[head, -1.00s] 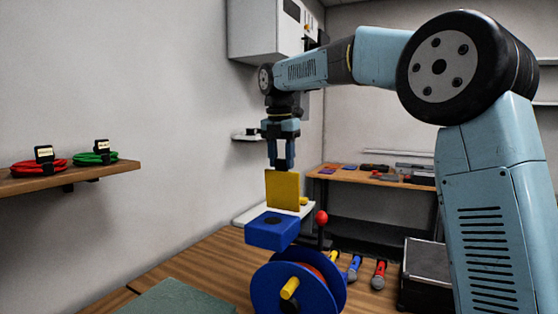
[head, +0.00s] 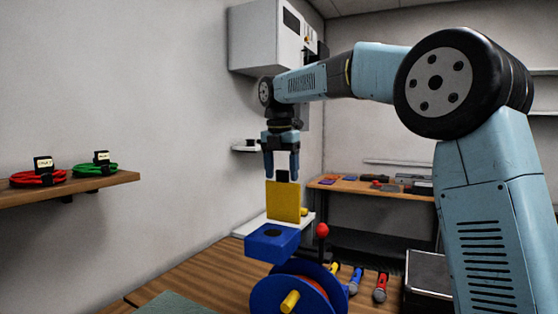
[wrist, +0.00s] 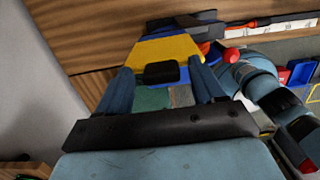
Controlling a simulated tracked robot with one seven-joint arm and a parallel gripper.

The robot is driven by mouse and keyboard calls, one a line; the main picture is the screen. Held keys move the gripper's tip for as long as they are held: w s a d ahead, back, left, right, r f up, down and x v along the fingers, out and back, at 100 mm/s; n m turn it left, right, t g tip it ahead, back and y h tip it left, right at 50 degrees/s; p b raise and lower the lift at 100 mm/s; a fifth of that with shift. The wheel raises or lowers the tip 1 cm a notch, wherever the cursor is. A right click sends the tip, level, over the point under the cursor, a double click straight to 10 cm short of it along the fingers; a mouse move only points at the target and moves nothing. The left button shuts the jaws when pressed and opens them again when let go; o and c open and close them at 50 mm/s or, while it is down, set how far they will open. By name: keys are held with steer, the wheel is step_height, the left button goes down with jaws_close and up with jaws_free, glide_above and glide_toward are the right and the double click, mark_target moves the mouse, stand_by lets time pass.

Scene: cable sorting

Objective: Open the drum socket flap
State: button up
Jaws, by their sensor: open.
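The drum (head: 300,292) is a blue cable reel with a yellow handle. Its blue socket box (head: 268,243) has a dark round opening that shows on top. The yellow flap (head: 284,203) stands upright at the back of the box, clear of the opening. A black tab (head: 282,177) sits at the flap's top edge. My gripper (head: 281,172) is directly above the flap, open, with its fingers apart on either side of the tab. In the wrist view the tab (wrist: 161,72) lies between the fingers, with the yellow flap (wrist: 160,48) beyond it.
A red-knobbed lever (head: 322,231) rises close to the right of the socket box. Several coloured-handled tools (head: 357,280) and a dark case (head: 418,283) lie further right. A wall shelf (head: 90,184) holds red and green cable coils.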

step_height(320, 180, up, 13)
steer(key=s, duration=0.1)
steer(key=shift+a+r, duration=0.15)
steer(key=shift+a, duration=0.15)
stand_by(0.5)
steer(key=s+d+f+m+t, duration=0.1)
steer(key=s+d+f+m, duration=0.3)
steer(key=s+d+m, duration=0.45)
steer(key=s+d+f+m+t, duration=0.2)
steer(key=s+d+f+m, duration=0.3)
steer(key=s+d+m, duration=0.35)
steer(key=s+d+f+m, duration=0.5)
steer(key=s+f+m, duration=0.2)
steer(key=f, duration=0.1)
steer(key=s+d+f+m+t, duration=0.1)
steer(key=s+d+f+m, duration=0.4)
steer(key=s+f+m, duration=0.2)
steer(key=shift+s+d+f+t, duration=0.35)
steer(key=shift+s+f, duration=0.2)
steer(key=shift+f, duration=0.75)
